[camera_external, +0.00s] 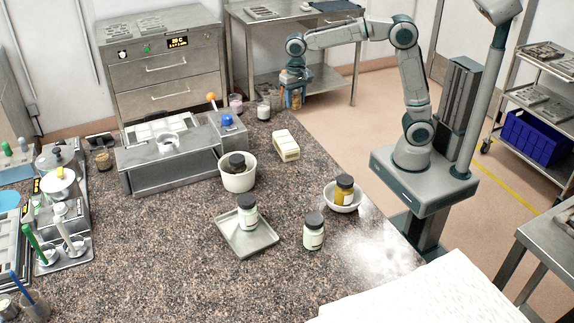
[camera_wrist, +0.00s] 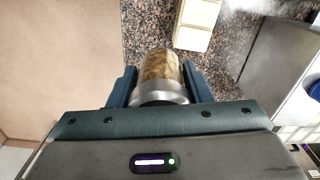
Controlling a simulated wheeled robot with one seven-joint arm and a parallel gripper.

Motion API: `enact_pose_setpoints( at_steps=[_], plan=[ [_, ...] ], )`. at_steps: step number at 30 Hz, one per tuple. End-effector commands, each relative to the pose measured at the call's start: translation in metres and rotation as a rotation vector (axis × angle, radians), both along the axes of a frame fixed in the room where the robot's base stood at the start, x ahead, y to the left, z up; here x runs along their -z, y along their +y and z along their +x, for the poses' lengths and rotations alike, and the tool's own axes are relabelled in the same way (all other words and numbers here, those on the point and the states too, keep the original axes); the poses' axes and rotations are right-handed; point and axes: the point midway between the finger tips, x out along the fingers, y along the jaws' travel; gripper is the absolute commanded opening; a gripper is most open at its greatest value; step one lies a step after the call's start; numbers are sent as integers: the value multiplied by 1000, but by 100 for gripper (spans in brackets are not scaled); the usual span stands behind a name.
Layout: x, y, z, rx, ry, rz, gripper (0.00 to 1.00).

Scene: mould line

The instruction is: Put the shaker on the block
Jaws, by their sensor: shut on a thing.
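My gripper (camera_external: 293,82) is shut on the shaker (camera_wrist: 160,66), a clear glass jar with brown-gold contents and a metal cap. In the external view the shaker (camera_external: 294,99) hangs in the air by the counter's far edge. In the wrist view the shaker sits between the two dark fingers, its cap nearest the camera. The block (camera_external: 286,145) is cream-coloured and ribbed, lying on the speckled counter toward its right edge. It also shows in the wrist view (camera_wrist: 196,24), beyond the shaker. The block's top looks bare, and the shaker is apart from it.
On the speckled counter (camera_external: 170,240) stand a white pot (camera_external: 238,180) with a dark-lidded jar, a bowl (camera_external: 341,202) with a yellow jar, a tray (camera_external: 246,240) with a jar, and a lone jar (camera_external: 313,232). Small cups (camera_external: 263,112) stand near the far edge.

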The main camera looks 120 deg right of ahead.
Motion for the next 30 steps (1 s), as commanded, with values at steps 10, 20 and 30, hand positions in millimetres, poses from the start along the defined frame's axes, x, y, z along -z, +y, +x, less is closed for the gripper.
enact_pose_setpoints(
  at_steps=[10,20,30],
  plan=[
    [41,44,54,-2,2,1,20],
    [73,50,61,2,2,2,20],
    [87,50,61,0,-1,-1,20]
  ],
)
